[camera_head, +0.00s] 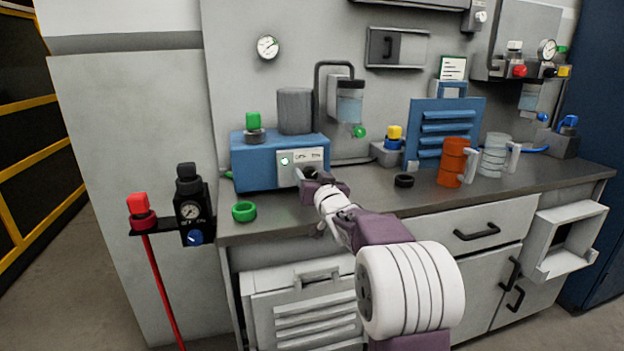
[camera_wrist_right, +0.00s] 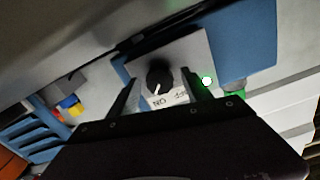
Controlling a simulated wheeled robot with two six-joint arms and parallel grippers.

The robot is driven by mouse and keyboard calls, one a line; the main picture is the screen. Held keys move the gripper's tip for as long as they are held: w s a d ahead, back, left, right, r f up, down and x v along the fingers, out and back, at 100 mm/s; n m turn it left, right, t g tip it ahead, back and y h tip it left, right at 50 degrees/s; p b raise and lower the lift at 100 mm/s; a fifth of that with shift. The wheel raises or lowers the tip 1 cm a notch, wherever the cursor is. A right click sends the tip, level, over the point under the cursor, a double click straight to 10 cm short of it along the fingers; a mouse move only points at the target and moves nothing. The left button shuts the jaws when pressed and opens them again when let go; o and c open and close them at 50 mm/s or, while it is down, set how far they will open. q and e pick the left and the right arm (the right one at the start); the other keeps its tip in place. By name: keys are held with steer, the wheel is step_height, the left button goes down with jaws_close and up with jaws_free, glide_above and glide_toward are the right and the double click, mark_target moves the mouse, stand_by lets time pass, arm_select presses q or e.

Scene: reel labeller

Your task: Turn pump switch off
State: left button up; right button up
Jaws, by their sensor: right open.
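The pump is a blue box (camera_head: 258,163) on the counter at the left, with a grey cylinder on top. Its light front panel (camera_head: 287,174) carries OFF and ON labels and a lit green lamp (camera_head: 284,161). The switch is a round black knob (camera_wrist_right: 159,74) with a white pointer mark toward the ON label (camera_wrist_right: 161,102). My right gripper (camera_wrist_right: 158,92) is open, one finger on each side of the knob; contact cannot be told. In the head view my right gripper (camera_head: 318,184) hides most of the knob. My left gripper is not in view.
A green ring (camera_head: 244,211) and a black ring (camera_head: 404,181) lie on the counter. An orange cup (camera_head: 453,160) and a grey cup (camera_head: 494,154) stand to the right. A red-topped post (camera_head: 140,210) and a black gauge unit (camera_head: 192,205) stand left of the counter.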

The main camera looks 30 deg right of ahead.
jaws_close()
steer(key=n+b, duration=0.1)
steer(key=n, duration=0.3)
steer(key=shift+f+b, duration=0.1)
steer(key=shift+b, duration=0.3)
steer(key=n+b, duration=0.2)
steer(key=n, duration=0.3)
steer(key=shift+a+n, duration=0.1)
steer(key=shift+n, duration=0.2)
steer(key=n+b, duration=0.2)
steer(key=n, duration=0.2)
steer(key=shift+n+b, duration=0.95)
steer(key=shift+n, duration=1.25)
